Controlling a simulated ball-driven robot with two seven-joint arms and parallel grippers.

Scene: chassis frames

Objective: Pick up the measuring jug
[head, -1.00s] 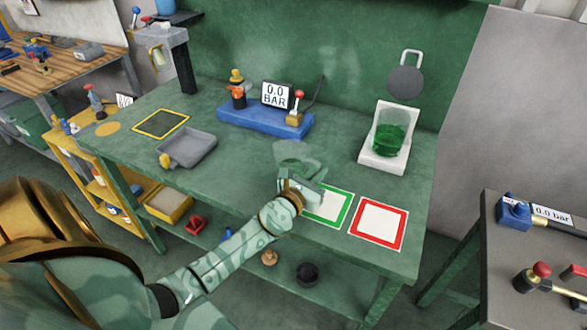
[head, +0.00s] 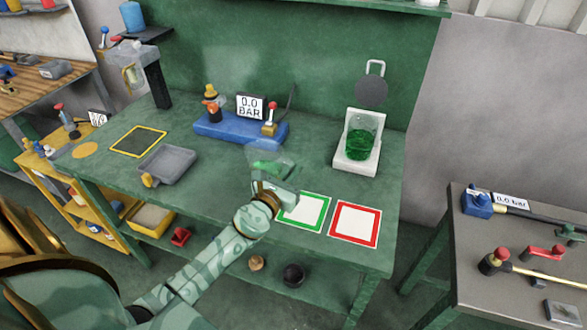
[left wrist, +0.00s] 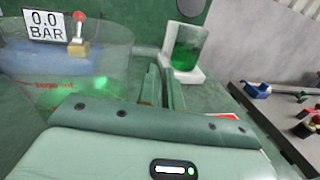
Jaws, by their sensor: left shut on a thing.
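The measuring jug (head: 272,163) is clear, with green liquid in it, and sits at the middle of the green bench. In the left wrist view the jug (left wrist: 75,85) fills the left side, with red markings on its wall. My left gripper (head: 283,184) is at the jug's near side in the head view, and its fingers (left wrist: 165,88) are close together beside the jug's wall. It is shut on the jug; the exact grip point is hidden. I cannot tell if the jug is clear of the bench. My right gripper is out of view.
A glass beaker of green liquid (head: 360,138) stands on a white stand (head: 350,168). A blue gauge base (head: 225,132) is behind the jug. A grey tray (head: 168,163) lies left. Green-framed (head: 304,210) and red-framed (head: 355,223) squares lie to the right.

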